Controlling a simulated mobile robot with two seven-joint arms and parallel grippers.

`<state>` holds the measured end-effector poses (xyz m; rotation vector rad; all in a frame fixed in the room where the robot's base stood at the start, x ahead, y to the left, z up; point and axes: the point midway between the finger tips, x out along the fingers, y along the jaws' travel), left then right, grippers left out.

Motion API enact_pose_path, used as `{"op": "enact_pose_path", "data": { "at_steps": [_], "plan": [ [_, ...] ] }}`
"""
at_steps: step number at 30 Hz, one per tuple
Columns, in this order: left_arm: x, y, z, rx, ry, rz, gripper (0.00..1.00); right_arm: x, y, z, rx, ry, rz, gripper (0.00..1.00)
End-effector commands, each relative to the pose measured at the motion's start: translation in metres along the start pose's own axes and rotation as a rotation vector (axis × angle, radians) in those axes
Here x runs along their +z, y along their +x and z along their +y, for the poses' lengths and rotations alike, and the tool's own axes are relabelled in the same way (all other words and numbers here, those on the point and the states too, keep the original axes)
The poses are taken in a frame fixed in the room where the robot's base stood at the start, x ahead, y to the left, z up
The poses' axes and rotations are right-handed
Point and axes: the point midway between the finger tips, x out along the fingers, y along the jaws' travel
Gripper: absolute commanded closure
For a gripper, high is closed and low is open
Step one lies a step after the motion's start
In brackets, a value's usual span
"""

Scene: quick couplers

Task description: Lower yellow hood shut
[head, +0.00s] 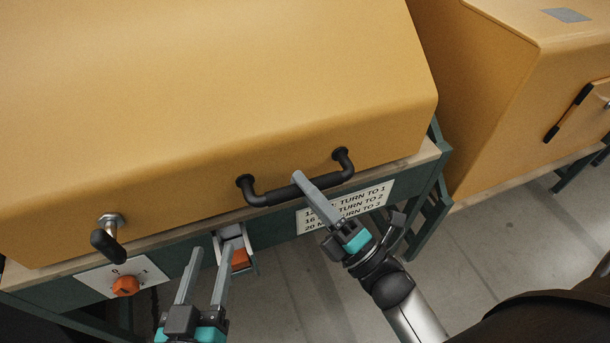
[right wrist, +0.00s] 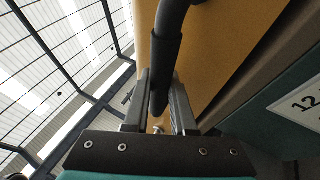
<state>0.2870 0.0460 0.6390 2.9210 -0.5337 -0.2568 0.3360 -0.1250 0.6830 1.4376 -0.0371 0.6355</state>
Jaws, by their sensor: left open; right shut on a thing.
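The yellow hood (head: 200,110) fills the upper left of the head view. Its lower front edge lies along the wooden rim (head: 415,160) of the green bench, with no clear gap visible between them. A black bar handle (head: 270,197) is fixed low on its front. My right gripper (head: 299,180) is shut on this handle near its middle. In the right wrist view the handle (right wrist: 165,55) runs between both fingers. My left gripper (head: 211,250) is open and empty, with its fingers apart, in front of the bench below the hood.
A black-knobbed lever (head: 108,240) sticks out at the hood's lower left. Below it is an orange dial (head: 126,286) on a white plate. A grey bracket with an orange part (head: 240,258) is beside my left fingers. A second yellow hood (head: 500,100) stands at right.

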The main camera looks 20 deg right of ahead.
Motion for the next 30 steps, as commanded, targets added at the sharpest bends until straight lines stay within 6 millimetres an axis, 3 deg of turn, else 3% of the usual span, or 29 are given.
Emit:
{"op": "enact_pose_path", "data": {
  "at_steps": [8,9,16,30],
  "plan": [
    [-0.0014,-0.0011,0.0018,0.004,-0.006,0.023,0.5,-0.0031,-0.0021,-0.0068,-0.001,0.002,0.002,1.0],
    [-0.0014,-0.0011,0.0018,0.004,-0.006,0.023,0.5,-0.0029,-0.002,-0.0066,-0.001,0.002,0.002,0.73],
    [-0.0014,-0.001,0.0018,0.004,-0.005,0.023,0.5,-0.0019,-0.0025,-0.0059,0.001,0.0,0.0,0.47],
    [-0.0014,-0.0011,0.002,0.004,-0.005,0.019,0.5,-0.0011,-0.0055,-0.0059,-0.001,-0.001,0.0,0.46]
  ]
}}
